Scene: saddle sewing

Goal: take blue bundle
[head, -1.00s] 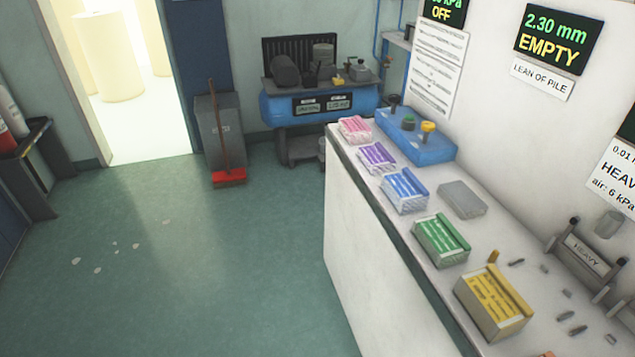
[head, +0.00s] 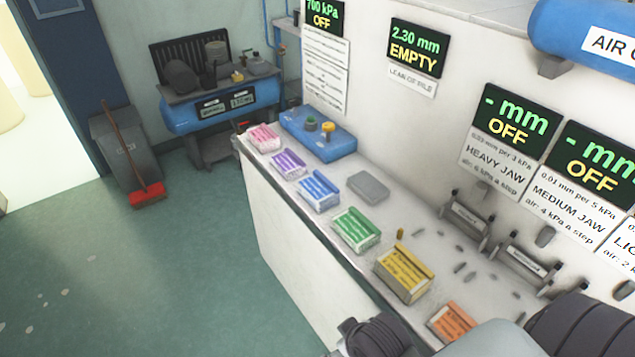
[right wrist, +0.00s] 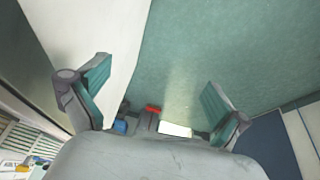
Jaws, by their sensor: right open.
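The blue bundle (head: 318,190) lies on the white counter in the head view, between the purple bundle (head: 288,163) and the green bundle (head: 356,231). It has white stripes or lettering on top. My right gripper (right wrist: 158,92) is open in the right wrist view, with nothing between its fingers, over the floor beside the white counter side. Dark and grey parts of my arm show at the bottom right of the head view. My left gripper does not show. The blue bundle cannot be made out in the right wrist view.
A pink bundle (head: 263,138), yellow bundle (head: 404,273) and orange bundle (head: 453,322) share the counter's front row. A grey block (head: 368,186) and a blue box with knobs (head: 318,132) stand behind. Jaw fixtures (head: 465,220) and small loose pieces lie to the right.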

